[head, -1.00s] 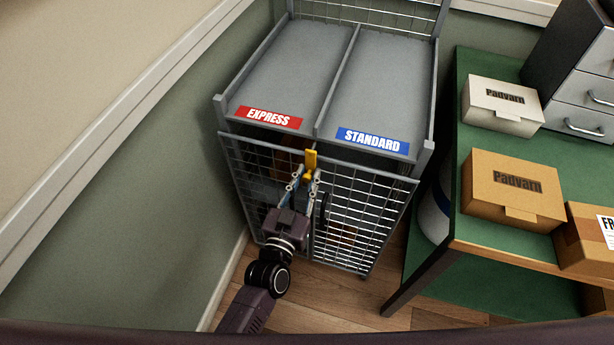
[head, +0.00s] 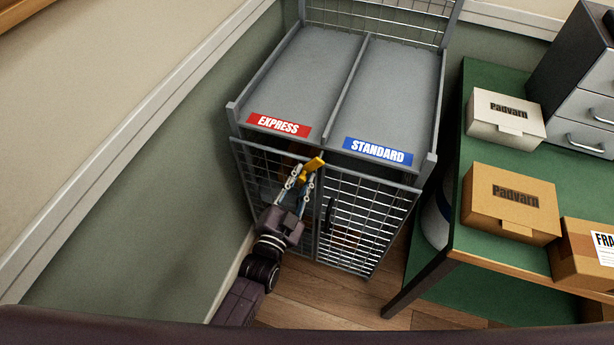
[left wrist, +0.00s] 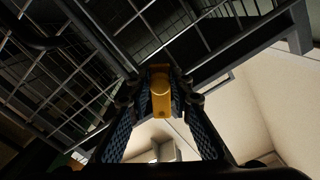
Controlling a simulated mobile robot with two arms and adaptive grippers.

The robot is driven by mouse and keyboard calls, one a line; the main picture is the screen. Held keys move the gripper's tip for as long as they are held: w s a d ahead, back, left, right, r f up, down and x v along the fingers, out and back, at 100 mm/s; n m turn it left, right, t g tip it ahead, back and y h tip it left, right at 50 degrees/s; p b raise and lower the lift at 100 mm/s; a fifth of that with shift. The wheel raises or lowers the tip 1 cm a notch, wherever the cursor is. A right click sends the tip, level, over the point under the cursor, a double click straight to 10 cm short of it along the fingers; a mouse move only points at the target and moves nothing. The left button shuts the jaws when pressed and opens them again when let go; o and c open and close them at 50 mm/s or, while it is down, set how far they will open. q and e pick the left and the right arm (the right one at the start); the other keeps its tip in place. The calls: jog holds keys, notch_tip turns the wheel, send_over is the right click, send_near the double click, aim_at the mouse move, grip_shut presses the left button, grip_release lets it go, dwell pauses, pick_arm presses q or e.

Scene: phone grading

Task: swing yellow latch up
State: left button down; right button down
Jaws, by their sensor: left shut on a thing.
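The yellow latch (head: 313,167) is at the top of the wire cage doors, where the two doors meet. In the head view it is tilted, its upper end leaning to the right. My left gripper (head: 303,178) is shut on the latch. In the left wrist view the latch (left wrist: 160,92) sits between the two fingers (left wrist: 160,105). The fingers hide part of the latch in the head view. My right gripper is not in view.
The cage (head: 365,215) has a sloped two-lane top with a red EXPRESS label (head: 279,125) and a blue STANDARD label (head: 378,151). A black handle (head: 329,215) is on the right door. A green table (head: 470,150) with boxes stands right. The wall is close on the left.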

pick_arm(q)
jog(key=m, duration=0.1)
jog(key=a+r+m+p, duration=0.1)
jog(key=shift+w+r+m, duration=0.1)
jog(key=shift+w+m, duration=0.05)
jog(key=shift+m, duration=0.25)
jog(key=m, duration=0.1)
jog(key=r+m+p, duration=0.1)
jog(key=shift+w+a+m, duration=0.15)
jog(key=shift+a+m, duration=0.25)
jog(key=shift+w+a+r+m+p, duration=0.1)
jog(key=shift+r+m, duration=0.35)
jog(key=shift+m, duration=0.45)
jog(key=shift+s+a+r+m+p, duration=0.15)
jog(key=shift+r+m, duration=0.3)
jog(key=shift+m, duration=0.45)
jog(key=shift+w+a+r+m+p, duration=0.15)
jog(key=shift+r+m, duration=0.3)
jog(key=shift+m, duration=0.45)
jog(key=c, duration=1.8)
grip_release()
